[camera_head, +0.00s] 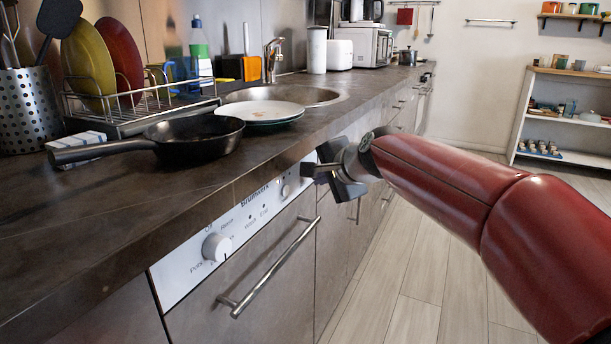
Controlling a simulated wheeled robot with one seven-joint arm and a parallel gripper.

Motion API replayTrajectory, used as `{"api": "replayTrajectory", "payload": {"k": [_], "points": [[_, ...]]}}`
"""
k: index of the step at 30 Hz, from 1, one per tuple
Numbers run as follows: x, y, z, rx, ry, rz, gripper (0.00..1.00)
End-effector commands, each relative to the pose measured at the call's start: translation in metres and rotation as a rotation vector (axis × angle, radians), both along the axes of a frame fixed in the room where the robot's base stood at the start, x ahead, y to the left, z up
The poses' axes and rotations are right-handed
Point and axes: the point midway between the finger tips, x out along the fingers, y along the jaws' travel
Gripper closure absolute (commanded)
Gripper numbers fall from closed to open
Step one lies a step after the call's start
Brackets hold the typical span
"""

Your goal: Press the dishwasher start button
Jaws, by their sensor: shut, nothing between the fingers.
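The dishwasher's white control panel (190,270) runs under the counter edge, with printed labels and a large round white dial (217,247) at its left. A small round button (285,191) sits near the panel's right end. My gripper (308,170) is at the panel's right end, just right of and slightly above that button. It is shut and empty, and its tip covers part of the panel's end. Whether it touches the panel I cannot tell. The dishwasher door (250,262) is closed, with a metal bar handle (270,266) below the panel.
The dark countertop (110,200) overhangs the panel. On it are a black frying pan (200,137) near the edge, stacked plates (260,111), a sink (285,95) and a dish rack (140,105). The wooden floor (420,270) to the right is clear.

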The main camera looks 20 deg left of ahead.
Motion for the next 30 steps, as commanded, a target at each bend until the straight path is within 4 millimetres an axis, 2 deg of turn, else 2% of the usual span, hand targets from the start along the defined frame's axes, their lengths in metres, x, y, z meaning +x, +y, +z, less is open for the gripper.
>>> {"api": "replayTrajectory", "payload": {"k": [7, 30], "points": [[0.000, 0.008, 0.001, 0.000, 0.002, 0.000, 1.00], [0.001, 0.013, 0.001, -0.001, 0.001, 0.001, 1.00]]}}
